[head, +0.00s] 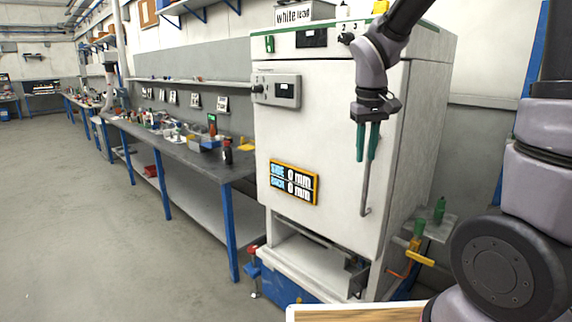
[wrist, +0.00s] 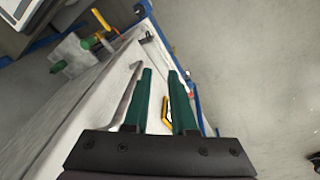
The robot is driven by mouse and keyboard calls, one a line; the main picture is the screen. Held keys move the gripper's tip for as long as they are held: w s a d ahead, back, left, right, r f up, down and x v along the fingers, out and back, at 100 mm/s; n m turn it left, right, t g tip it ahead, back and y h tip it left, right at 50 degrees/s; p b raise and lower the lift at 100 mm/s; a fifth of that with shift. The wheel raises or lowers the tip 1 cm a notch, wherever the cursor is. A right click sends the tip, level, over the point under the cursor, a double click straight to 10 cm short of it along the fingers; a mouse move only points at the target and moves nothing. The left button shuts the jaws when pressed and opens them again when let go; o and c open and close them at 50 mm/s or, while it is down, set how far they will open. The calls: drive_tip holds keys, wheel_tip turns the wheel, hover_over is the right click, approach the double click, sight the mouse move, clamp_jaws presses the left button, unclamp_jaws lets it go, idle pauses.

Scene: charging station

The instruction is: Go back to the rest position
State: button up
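My gripper (head: 367,142) hangs in front of the right part of a large white cabinet (head: 330,150), fingers pointing down. Its two green fingers also show in the wrist view (wrist: 164,102). They are apart with nothing between them, so the gripper is open. The cabinet's bent metal handle (head: 366,195) is just below the fingertips in the head view. In the wrist view the handle (wrist: 124,92) lies to the left of the fingers, outside the gap. I cannot tell whether they touch.
A display (head: 294,183) reading "SIDE 0 mm, BACK 0 mm" is on the cabinet front. A small shelf with green-topped items (head: 439,209) and a yellow lever (head: 420,258) is at right. A long workbench (head: 180,150) runs left. The floor (head: 80,220) at left is clear.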

drive_tip(key=s+d+r+m+t+y, duration=0.1)
drive_tip(key=s+d+r+m+t, duration=0.1)
drive_tip(key=s+r, duration=0.4)
drive_tip(key=s+d+r+m+t+y, duration=0.1)
drive_tip(key=s+d+r+m+t, duration=0.2)
drive_tip(key=s+r, duration=0.3)
drive_tip(key=shift+s+r+m+t+y, duration=0.35)
drive_tip(key=shift+s+m, duration=0.1)
drive_tip(key=shift+m, duration=0.15)
drive_tip(key=shift+d, duration=0.1)
idle(1.1)
